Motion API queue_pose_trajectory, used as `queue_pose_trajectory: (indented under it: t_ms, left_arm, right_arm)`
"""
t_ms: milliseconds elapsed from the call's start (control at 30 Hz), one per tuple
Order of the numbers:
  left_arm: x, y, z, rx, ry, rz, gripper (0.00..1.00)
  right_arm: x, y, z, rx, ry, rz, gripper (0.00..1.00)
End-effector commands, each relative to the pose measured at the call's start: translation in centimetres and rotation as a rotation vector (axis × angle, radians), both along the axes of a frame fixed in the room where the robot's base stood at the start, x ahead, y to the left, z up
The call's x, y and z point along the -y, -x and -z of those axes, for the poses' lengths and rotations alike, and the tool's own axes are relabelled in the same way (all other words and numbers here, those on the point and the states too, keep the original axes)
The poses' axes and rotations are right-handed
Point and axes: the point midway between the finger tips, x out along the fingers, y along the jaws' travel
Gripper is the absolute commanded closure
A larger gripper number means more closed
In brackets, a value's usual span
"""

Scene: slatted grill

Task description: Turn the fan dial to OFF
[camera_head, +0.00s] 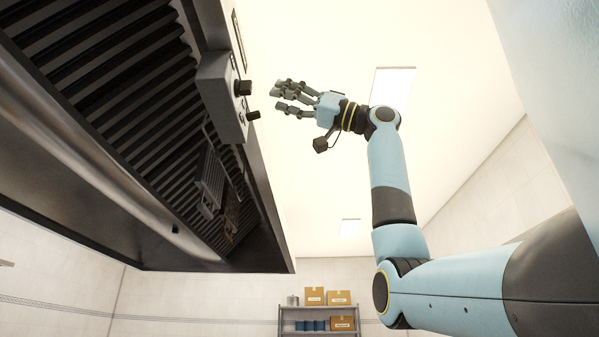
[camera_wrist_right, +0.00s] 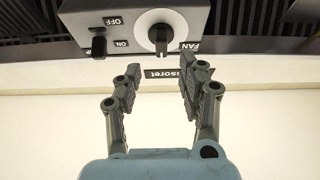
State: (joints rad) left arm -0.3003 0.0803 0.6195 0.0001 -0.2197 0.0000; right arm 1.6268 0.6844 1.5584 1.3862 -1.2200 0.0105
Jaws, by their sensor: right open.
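The fan dial (camera_wrist_right: 160,36) is a dark knob on a white disc, beside an upside-down FAN label (camera_wrist_right: 190,47) in the right wrist view. Its grip bar points down in that picture. It sits on a grey control box (camera_head: 217,98), whose two dark knobs face right in the head view; I cannot tell there which is the dial. My right gripper (camera_head: 277,96) is open and empty, a short gap to the right of the box. In the wrist view its fingers (camera_wrist_right: 161,82) spread below the dial, not touching it. My left gripper is out of view.
A dark switch (camera_wrist_right: 99,46) with ON and OFF labels is left of the dial in the wrist view. A slatted hood (camera_head: 130,95) fills the head view's left side. A shelf (camera_head: 320,307) with boxes stands far back.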

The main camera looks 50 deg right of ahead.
Motion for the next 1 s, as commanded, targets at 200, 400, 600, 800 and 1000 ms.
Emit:
queue_pose_trajectory:
  t_ms: [200,400,600,800,1000]
  left_arm:
    - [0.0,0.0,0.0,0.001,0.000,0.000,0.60]
    - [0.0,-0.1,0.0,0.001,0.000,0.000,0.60]
    - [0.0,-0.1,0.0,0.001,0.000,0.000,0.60]
    - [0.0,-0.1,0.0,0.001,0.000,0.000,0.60]
    - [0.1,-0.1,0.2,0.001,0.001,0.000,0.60]
  right_arm:
    - [2.3,2.4,1.4,0.000,0.000,0.003,0.60]
    - [2.7,3.1,1.8,-0.001,0.001,0.000,0.60]
    - [2.7,3.1,1.7,0.000,0.000,-0.001,0.60]
    - [2.7,3.1,1.7,0.000,0.000,-0.001,0.60]
    - [2.7,2.6,2.4,-0.012,0.000,-0.001,0.60]
